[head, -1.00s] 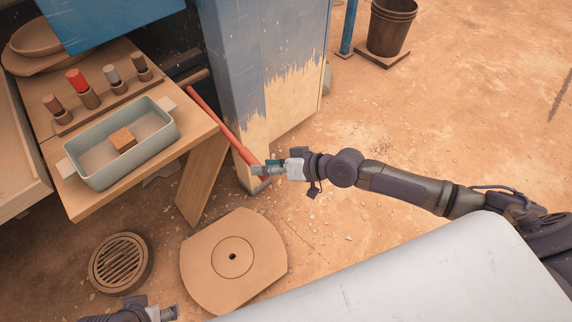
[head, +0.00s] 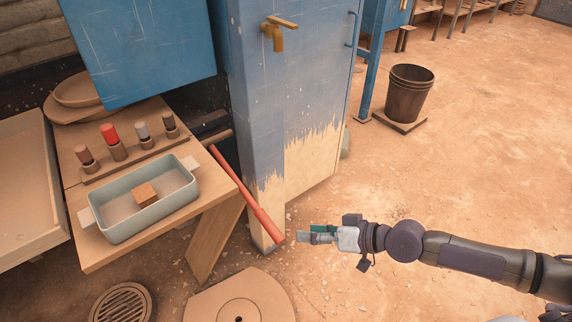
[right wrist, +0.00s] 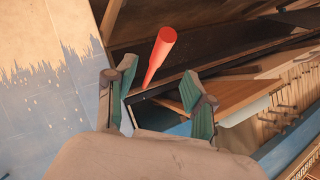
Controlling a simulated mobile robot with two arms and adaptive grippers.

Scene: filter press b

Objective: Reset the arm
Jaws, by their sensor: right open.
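A red bar (head: 248,195) slants down from a brown crosspiece beside the blue cabinet to a free lower end at the cabinet's front corner. My right gripper (head: 303,236) is open and empty, just right of that lower end, with a small gap showing between them. In the right wrist view the open fingers (right wrist: 160,92) stand wide apart, and the bar's rounded red end (right wrist: 163,48) shows ahead between them, apart from both. My left gripper is not in view.
The paint-worn blue cabinet (head: 272,95) stands behind the bar. Left of it, a wooden table (head: 205,207) holds a pale tray (head: 143,222) with a small block and several capped cylinders. A bucket (head: 408,92) stands at the back right. The floor on the right is open.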

